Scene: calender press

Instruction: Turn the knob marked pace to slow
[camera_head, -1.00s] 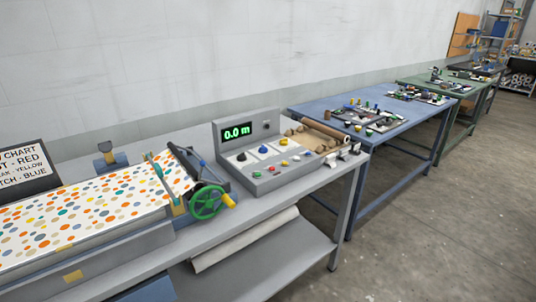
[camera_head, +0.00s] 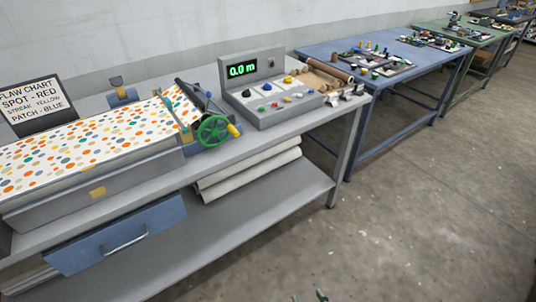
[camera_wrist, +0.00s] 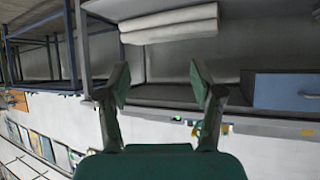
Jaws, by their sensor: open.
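A grey control box (camera_head: 262,98) with a green "0.0 m" display (camera_head: 242,69) stands on the grey bench. Its sloped face carries a black knob (camera_head: 247,93), a blue knob (camera_head: 266,87) and a yellow knob (camera_head: 289,79) on white plates, with small coloured buttons below. The markings are too small to read, so I cannot tell which knob is pace or where it points. My gripper (camera_wrist: 160,85) is open and empty in the wrist view, apart from the bench. In the head view only small greenish tips show at the bottom edge.
A green handwheel (camera_head: 213,131) with a yellow handle sits left of the box, beside the spotted sheet (camera_head: 90,140). A flaw chart (camera_head: 30,100) stands at the left. Below are a blue drawer (camera_head: 120,238) and white rolls (camera_head: 248,170). The floor in front is clear.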

